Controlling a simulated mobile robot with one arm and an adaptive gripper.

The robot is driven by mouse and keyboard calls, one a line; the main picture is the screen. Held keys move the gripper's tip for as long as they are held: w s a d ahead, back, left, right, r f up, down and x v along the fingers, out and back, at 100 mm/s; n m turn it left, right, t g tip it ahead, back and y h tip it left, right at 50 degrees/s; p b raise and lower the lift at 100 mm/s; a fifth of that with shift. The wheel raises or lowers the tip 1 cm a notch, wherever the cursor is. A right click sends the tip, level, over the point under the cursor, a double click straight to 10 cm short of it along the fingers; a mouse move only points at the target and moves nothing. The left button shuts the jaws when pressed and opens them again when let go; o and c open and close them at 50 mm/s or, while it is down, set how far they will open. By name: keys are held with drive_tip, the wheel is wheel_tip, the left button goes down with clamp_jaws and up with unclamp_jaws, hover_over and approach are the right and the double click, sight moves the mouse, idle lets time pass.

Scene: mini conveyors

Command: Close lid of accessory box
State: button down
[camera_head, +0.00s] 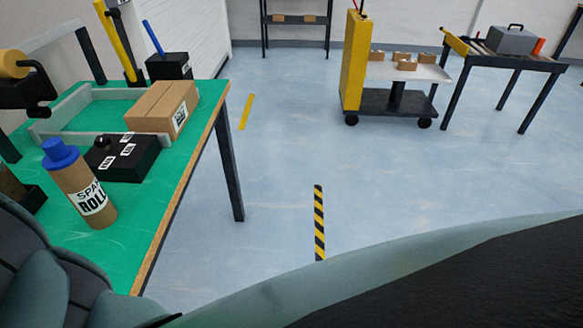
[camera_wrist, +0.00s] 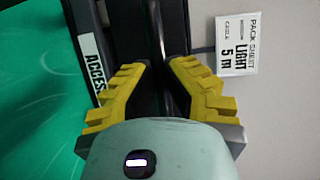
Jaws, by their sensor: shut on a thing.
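The accessory box (camera_wrist: 84,18) is black and shows close up in the wrist view, with a white label starting "ACCES" on its side. A dark upright panel (camera_wrist: 153,25), which looks like its lid, runs down the middle of that view. My gripper (camera_wrist: 158,72) has its yellow ridged fingers on both sides of this panel and is shut on it. The lid's exact angle and the box's inside are not clear. My gripper is not in the head view, and I cannot tell whether the box shows there.
The green table (camera_head: 130,240) holds a brown carton (camera_head: 155,105), a black labelled box (camera_head: 125,165) and a blue-capped roll (camera_head: 75,180). A white "PACK SHEET" label (camera_wrist: 238,45) is beside my gripper. Floor right of the table is clear; a yellow cart (camera_head: 355,60) stands far back.

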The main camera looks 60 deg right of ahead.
drive_tip(key=shift+s+d+f+b, duration=0.1)
drive_tip(key=shift+s+f+b, duration=0.05)
drive_tip(key=shift+f+b, duration=0.4)
drive_tip(key=shift+s+d+f+b, duration=0.15)
drive_tip(key=shift+f+b, duration=0.2)
drive_tip(key=shift+f, duration=0.3)
drive_tip(key=shift+s+a+f+b, duration=0.1)
drive_tip(key=shift+a+f+b, duration=0.05)
drive_tip(key=shift+f+b, duration=0.2)
drive_tip(key=shift+f, duration=0.2)
drive_tip(key=c, duration=1.4)
unclamp_jaws()
drive_tip(key=o, duration=0.4)
drive_tip(key=shift+r, duration=0.15)
drive_tip(key=shift+o, duration=0.2)
drive_tip(key=shift+w+r, duration=0.15)
drive_tip(key=shift+w, duration=0.05)
